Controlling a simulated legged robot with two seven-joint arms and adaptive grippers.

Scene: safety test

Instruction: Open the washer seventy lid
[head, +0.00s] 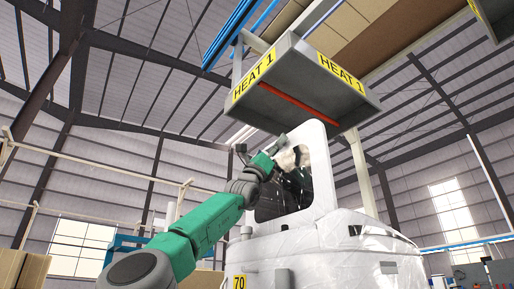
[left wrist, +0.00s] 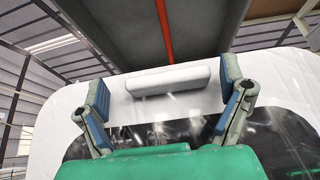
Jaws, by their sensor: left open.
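The white washer (head: 330,235) stands at the centre right of the head view, with a yellow 70 label (head: 239,282) low on its left. Its white lid (head: 318,175) has a dark window (head: 290,195) and stands steeply above the body. In the left wrist view, the white bar handle (left wrist: 168,80) sits on the lid (left wrist: 55,125) above the window. My left gripper (head: 262,150) is at the lid's upper left edge. In the left wrist view its open fingers (left wrist: 165,88) are on either side of the handle, with gaps at both ends. My right gripper is not in view.
A grey hood (head: 310,85) marked HEAT 1, with a red bar (head: 298,103) beneath, hangs close above the lid. A cardboard box (head: 22,270) is at the lower left.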

